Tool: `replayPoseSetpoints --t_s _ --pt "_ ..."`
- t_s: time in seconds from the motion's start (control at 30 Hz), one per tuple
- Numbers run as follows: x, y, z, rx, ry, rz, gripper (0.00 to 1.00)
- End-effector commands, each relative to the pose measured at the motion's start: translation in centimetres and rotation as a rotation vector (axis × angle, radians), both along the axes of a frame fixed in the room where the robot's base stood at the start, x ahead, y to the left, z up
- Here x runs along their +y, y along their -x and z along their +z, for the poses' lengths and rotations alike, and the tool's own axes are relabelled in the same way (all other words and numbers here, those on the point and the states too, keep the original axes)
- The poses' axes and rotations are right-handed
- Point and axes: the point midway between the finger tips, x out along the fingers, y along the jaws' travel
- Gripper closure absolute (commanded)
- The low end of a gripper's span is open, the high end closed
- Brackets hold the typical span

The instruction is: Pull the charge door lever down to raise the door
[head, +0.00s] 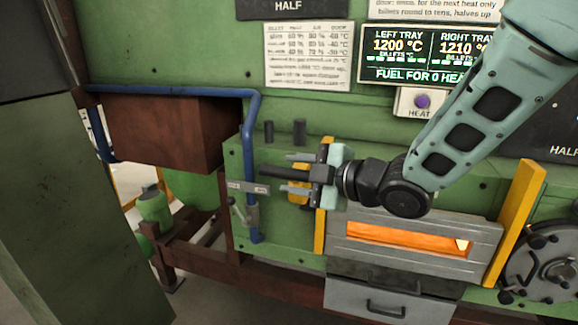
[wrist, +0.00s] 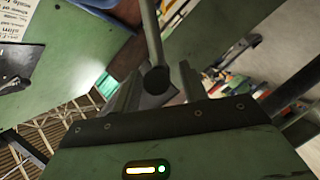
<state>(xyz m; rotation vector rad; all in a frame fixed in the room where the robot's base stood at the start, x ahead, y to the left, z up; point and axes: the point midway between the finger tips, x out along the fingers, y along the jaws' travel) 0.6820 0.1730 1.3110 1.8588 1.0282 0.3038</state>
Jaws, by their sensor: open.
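The charge door (head: 345,250) is a grey panel with a glowing orange slot, set between yellow guides in the head view. My gripper (head: 291,172) is left of and above it, its fingers pointing left. A dark bar, apparently the charge door lever (head: 272,172), reaches between the fingers. In the wrist view the lever (wrist: 152,35) is a dark rod ending in a round knob (wrist: 157,80). The knob lies between the open fingers of my gripper (wrist: 157,88). I cannot tell whether either finger touches it. The lever's pivot is hidden.
A brown box (head: 150,130) juts out farther left. A drawer (head: 380,303) is below the door. A display (head: 427,58) and heat button (head: 422,102) are above right.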

Motion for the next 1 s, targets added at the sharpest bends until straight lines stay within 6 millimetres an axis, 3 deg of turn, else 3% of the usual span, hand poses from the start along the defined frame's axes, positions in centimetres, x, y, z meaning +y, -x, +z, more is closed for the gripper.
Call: replayPoseSetpoints --t_s 0.2,0.5,0.67,1.0 --pt "1.2 -1.0 -0.3 0.001 0.0 0.0 0.57" --pt "1.4 -1.1 -0.4 0.0 0.0 0.0 0.57" --pt "1.4 -1.1 -0.4 0.0 0.0 0.0 0.99" --pt "1.4 -1.2 -1.0 -0.012 0.004 0.001 1.0"
